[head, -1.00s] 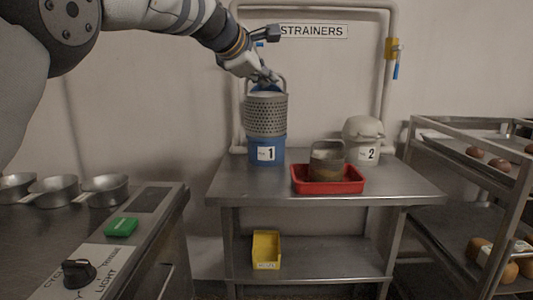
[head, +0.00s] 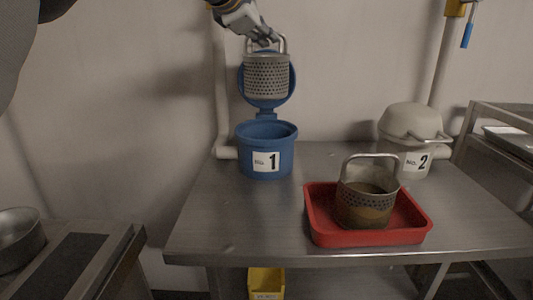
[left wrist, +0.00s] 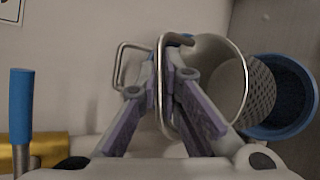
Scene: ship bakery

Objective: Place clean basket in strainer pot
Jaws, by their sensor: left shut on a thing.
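My left gripper (head: 264,38) is shut on the handle of a clean perforated metal basket (head: 267,77). The basket hangs upright, apart from and above the blue strainer pot No. 1 (head: 281,160). The pot's round blue lid (head: 291,93) stands open behind the basket. In the left wrist view the fingers (left wrist: 165,85) pinch the handle, and the basket (left wrist: 259,92) hides part of the blue pot's rim (left wrist: 311,80). A second basket (head: 367,210), with brown residue, sits in a red tray (head: 320,229). My right gripper is not in view.
The grey pot No. 2 (head: 408,124) stands shut at the back right of the steel table (head: 225,215). A pipe rises behind the blue pot. A yellow bin (head: 266,282) is below. A rack (head: 510,120) stands at right. The table's left front is clear.

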